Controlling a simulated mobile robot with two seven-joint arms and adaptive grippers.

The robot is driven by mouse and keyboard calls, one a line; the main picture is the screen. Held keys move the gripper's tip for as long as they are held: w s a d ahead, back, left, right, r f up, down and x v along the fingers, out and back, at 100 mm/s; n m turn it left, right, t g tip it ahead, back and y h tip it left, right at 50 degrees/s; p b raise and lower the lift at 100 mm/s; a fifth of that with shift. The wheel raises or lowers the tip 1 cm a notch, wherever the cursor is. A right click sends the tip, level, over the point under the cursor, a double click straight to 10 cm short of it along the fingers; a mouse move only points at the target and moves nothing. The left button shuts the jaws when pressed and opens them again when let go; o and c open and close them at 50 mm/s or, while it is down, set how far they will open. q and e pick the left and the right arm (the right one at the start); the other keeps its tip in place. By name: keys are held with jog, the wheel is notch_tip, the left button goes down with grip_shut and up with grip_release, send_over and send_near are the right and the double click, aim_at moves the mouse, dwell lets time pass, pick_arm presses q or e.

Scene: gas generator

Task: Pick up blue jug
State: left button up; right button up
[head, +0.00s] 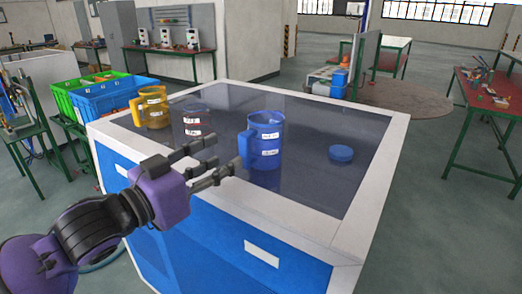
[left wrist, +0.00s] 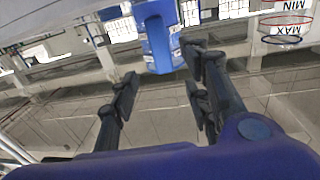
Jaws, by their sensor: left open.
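The blue jug (head: 268,140) stands upright on the dark top of the blue-and-white cabinet (head: 366,235), its handle on the left side toward my left gripper. My left gripper (head: 220,160) is open and empty, just left of the handle, over the near left part of the top. In the left wrist view, which looks upside down, the blue jug (left wrist: 160,38) is at the top centre, beyond the gap between the spread fingers of the left gripper (left wrist: 165,95). No contact shows. My right gripper is not in view.
A yellow jug (head: 152,108) and a clear jug (head: 196,125) stand left of the blue jug. A round blue lid (head: 341,153) lies to its right. Green and blue crates (head: 108,97) are behind at left. The right part of the top is mostly free.

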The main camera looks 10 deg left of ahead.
aim_at(242, 144)
pick_arm(q)
jog(key=x, duration=0.3)
jog(key=shift+w+a, duration=0.15)
jog(key=shift+w+d+r, duration=0.2)
jog(key=shift+w+d, duration=0.05)
jog(key=shift+w, duration=0.2)
jog(key=x, duration=0.4)
jog(key=shift+w+f+p, duration=0.1)
jog(key=shift+p, duration=0.2)
jog(key=shift+c, duration=0.7)
grip_shut()
